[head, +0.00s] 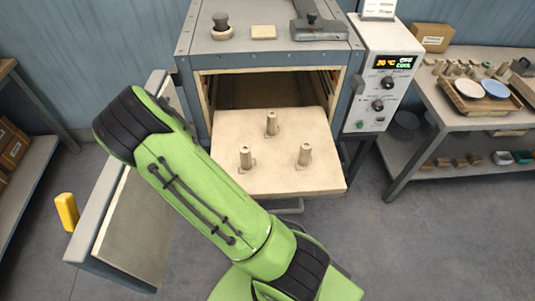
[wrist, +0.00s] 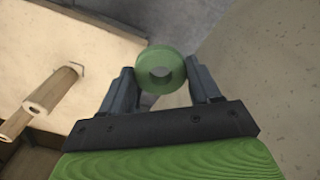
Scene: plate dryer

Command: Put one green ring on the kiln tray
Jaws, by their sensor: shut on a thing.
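A green ring (wrist: 160,88) with a round hole is held between the two fingers of my gripper (wrist: 162,80) in the wrist view. The kiln tray (head: 297,180), a pale slab, sticks out of the open kiln in the head view. Several short upright posts stand on it, one of them at the front left (head: 246,158). The tray also shows at the left of the wrist view (wrist: 95,55), with two posts (wrist: 48,92) close by. The ring is off to the right of the tray there, over a gap. My arm hides the gripper in the head view.
The kiln (head: 265,52) is open, its door (head: 130,215) swung out to the left. A control box (head: 385,75) stands at its right. A side table (head: 470,115) on the right holds plates and pegs. A yellow object (head: 67,211) is left of the door.

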